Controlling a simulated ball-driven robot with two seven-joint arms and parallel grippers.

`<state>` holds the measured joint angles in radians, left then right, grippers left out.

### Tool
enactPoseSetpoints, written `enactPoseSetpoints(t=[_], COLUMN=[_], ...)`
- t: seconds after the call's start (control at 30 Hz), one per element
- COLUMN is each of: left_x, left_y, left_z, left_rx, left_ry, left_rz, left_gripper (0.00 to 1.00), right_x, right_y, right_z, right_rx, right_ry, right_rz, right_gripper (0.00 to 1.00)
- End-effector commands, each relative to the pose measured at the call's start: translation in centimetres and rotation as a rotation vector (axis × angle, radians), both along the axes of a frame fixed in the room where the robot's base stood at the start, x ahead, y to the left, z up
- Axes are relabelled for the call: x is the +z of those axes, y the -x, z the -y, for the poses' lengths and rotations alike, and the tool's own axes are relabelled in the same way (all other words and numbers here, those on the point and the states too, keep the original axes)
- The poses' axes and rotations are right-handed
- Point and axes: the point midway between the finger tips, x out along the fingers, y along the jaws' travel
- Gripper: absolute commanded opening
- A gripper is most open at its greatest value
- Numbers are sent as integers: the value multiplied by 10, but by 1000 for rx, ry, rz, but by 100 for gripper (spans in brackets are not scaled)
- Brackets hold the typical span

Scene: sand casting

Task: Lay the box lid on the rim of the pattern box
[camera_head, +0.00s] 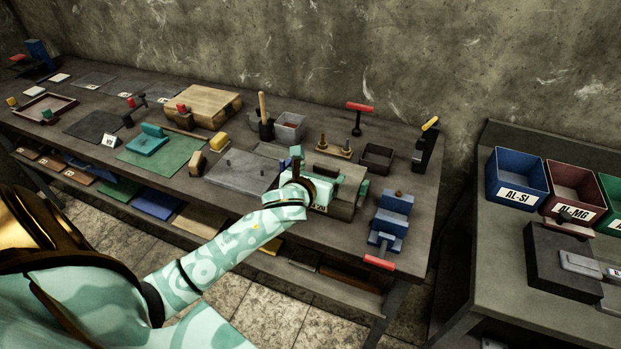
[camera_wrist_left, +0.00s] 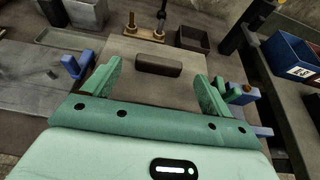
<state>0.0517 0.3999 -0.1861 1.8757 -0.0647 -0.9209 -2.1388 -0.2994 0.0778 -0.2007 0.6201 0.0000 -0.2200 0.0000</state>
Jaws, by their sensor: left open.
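A grey-brown flat lid (camera_wrist_left: 150,88) with a dark bar handle (camera_wrist_left: 158,64) lies in front of my left gripper in the left wrist view. It appears to sit flat on top of the blocky brown box (camera_head: 345,208) in the head view; whether it meets the rim all round is hidden. My left gripper (camera_head: 328,176) is over this box. Its green fingers stand wide apart in the wrist view (camera_wrist_left: 158,78), one to each side of the handle and clear of it. My right gripper is not in view.
A blue vise (camera_head: 391,218) with a red handle stands right of the box. Behind are a small dark tray (camera_head: 377,157) and a grey bin (camera_head: 289,127). A grey plate (camera_head: 242,170) lies left. Coloured bins (camera_head: 517,180) stand on the right bench.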

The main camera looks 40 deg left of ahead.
Motion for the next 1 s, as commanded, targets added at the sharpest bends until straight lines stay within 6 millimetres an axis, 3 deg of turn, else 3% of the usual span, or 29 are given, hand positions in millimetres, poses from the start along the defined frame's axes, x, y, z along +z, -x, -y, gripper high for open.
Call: enactPoseSetpoints(t=[0.2, 0.4, 1.0], left_x=[23, 33, 34], left_y=[47, 73, 78], left_z=[11, 17, 19], left_rx=[-1, -1, 0], left_ry=[0, -1, 1], left_rz=[0, 0, 1], left_gripper=[85, 85, 85], right_x=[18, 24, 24], right_y=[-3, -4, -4], right_z=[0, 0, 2], right_rx=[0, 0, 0], right_ry=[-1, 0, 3], right_rz=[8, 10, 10], right_gripper=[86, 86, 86])
